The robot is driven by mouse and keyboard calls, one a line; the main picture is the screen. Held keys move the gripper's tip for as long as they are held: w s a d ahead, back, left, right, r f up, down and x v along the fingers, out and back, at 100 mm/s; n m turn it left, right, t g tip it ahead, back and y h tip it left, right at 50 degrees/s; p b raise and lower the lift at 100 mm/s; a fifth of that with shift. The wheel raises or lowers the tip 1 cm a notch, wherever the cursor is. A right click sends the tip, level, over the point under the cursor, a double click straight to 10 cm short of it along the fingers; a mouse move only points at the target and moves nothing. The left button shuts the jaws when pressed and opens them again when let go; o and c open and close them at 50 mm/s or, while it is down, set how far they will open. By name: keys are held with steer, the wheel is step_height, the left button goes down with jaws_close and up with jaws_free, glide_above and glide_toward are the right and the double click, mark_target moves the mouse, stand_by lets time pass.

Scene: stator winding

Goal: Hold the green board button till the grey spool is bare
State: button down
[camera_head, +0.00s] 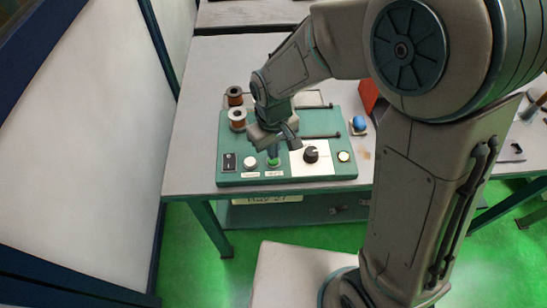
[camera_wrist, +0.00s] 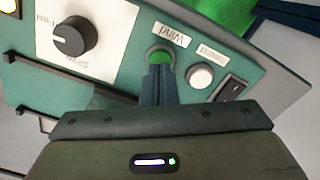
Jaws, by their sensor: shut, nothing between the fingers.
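The green button (camera_head: 273,163) is on the front of the green board (camera_head: 228,150). In the wrist view the button (camera_wrist: 160,54) shows beside the "wind" label. My gripper (camera_head: 273,153) is shut and empty, pointing down at the button. In the wrist view its fingertips (camera_wrist: 158,68) overlap the button's edge; I cannot tell whether the button is pressed down. The grey spool (camera_head: 238,118) stands at the board's left with pale rims and copper-brown wire around it. A darker spool (camera_head: 235,96) with brown wire stands behind it.
Near the green button are a white button (camera_wrist: 201,76), a black switch (camera_wrist: 231,90) and a black knob (camera_wrist: 72,37) on a white panel. A yellow lamp (camera_head: 344,156) is at the board's right. A blue object (camera_head: 358,124) and a red box (camera_head: 369,95) lie right of the board.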

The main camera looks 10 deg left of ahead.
steer(key=shift+f, duration=0.1)
steer(key=shift+f+b, duration=0.75)
steer(key=shift+f, duration=0.1)
stand_by(1.8)
stand_by(1.8)
steer(key=shift+r+p, duration=2.5)
steer(key=shift+r, duration=1.1)
steer(key=shift+f, duration=0.1)
